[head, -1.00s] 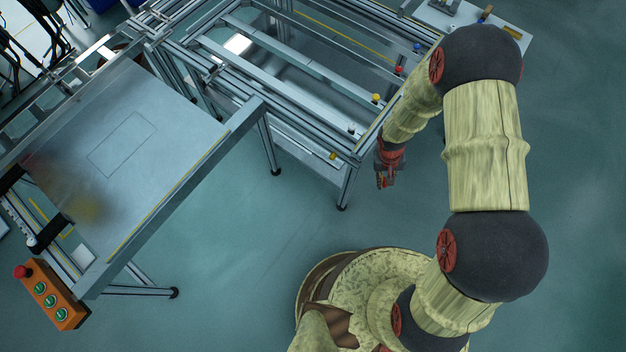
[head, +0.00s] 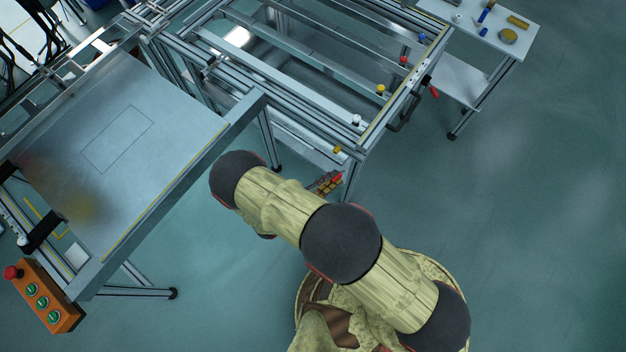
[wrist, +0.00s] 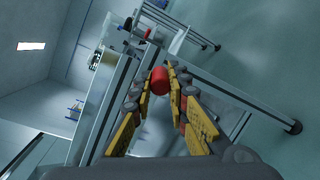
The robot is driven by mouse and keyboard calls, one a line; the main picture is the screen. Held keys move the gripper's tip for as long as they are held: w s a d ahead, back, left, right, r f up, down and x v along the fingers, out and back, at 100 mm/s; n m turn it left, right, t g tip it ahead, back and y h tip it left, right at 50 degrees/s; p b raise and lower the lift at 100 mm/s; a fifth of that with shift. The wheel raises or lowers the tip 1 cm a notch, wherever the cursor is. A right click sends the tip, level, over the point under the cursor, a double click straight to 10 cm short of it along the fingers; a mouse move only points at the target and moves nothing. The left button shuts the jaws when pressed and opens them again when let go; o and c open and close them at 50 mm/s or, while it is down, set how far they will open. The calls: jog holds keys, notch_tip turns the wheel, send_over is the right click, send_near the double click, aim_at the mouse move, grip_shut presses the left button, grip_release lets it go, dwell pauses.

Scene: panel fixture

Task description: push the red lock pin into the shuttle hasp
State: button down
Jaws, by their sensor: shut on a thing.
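My gripper (wrist: 159,76) is shut on the red lock pin (wrist: 160,83), a short red cylinder between the yellow-padded fingertips in the wrist view. In the head view my gripper (head: 327,184) is partly hidden behind my arm, low beside the front leg of the panel fixture (head: 300,127). A red tip (head: 337,178) shows there, apart from the fixture's top rail. I cannot pick out the shuttle hasp with certainty in either view.
White, yellow, red and blue knobs (head: 381,90) line the fixture's right rail. A black handle with a red grip (head: 434,92) juts from its right side. A side table (head: 470,30) stands back right. A sheet-metal table (head: 160,95) is at left. Floor on the right is clear.

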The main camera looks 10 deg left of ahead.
jog(key=s+a+n+t+y, duration=0.1)
jog(key=a+n+t+y, duration=0.2)
jog(key=a, duration=0.3)
jog(key=shift+s+a, duration=0.15)
jog(key=shift+s, duration=0.1)
jog(key=shift+s+f+b, duration=0.1)
jog(key=shift+f+b, duration=0.1)
jog(key=shift+b, duration=0.2)
jog(key=shift+x, duration=2.95)
jog(key=shift+b+x, duration=0.6)
jog(key=shift+x, duration=1.1)
jog(key=c, duration=1.7)
grip_release()
jog(key=shift+r, duration=0.15)
jog(key=shift+o, duration=0.2)
jog(key=v, duration=1.2)
